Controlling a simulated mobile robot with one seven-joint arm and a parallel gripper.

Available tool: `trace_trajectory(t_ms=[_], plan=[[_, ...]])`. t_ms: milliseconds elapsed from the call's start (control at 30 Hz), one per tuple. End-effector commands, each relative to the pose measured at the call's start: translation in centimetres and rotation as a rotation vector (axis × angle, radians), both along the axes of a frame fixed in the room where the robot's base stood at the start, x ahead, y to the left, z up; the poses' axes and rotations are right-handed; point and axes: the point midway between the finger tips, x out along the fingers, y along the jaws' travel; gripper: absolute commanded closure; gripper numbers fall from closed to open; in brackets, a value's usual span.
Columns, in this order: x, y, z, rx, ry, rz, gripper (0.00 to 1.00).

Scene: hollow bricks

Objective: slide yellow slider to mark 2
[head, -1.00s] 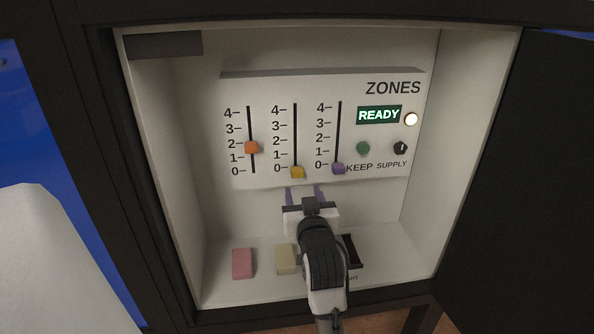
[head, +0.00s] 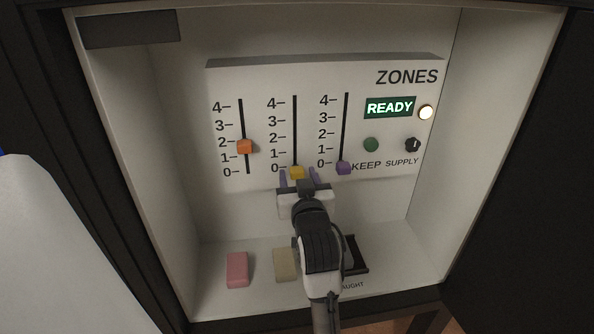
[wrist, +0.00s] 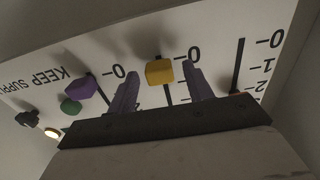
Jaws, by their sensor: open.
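The yellow slider (head: 297,172) sits at the bottom of the middle slot, at about mark 0 on the ZONES panel (head: 300,75). In the wrist view the yellow slider (wrist: 159,71) shows between the two purple-grey fingers of my gripper (wrist: 163,88), with a gap on each side. In the head view my gripper (head: 298,178) is just below and in front of the slider, open. Mark 2 (head: 273,139) of the middle scale is left of its slot, well above the slider.
An orange slider (head: 245,146) is near mark 2 in the left slot. A purple slider (head: 343,168) is at 0 in the right slot, close to my gripper. A READY display (head: 390,107), green button (head: 371,145) and black knob (head: 412,145) are on the right. Pink (head: 237,269) and beige blocks (head: 285,264) lie below.

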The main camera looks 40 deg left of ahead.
Motion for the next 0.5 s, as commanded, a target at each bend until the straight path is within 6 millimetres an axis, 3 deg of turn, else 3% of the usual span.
trace_trajectory(t_ms=[367,500], plan=[[-0.11,-0.05,0.0,0.0,0.0,0.0,0.49],[-0.1,-0.05,-0.01,0.0,0.0,0.0,0.65]])
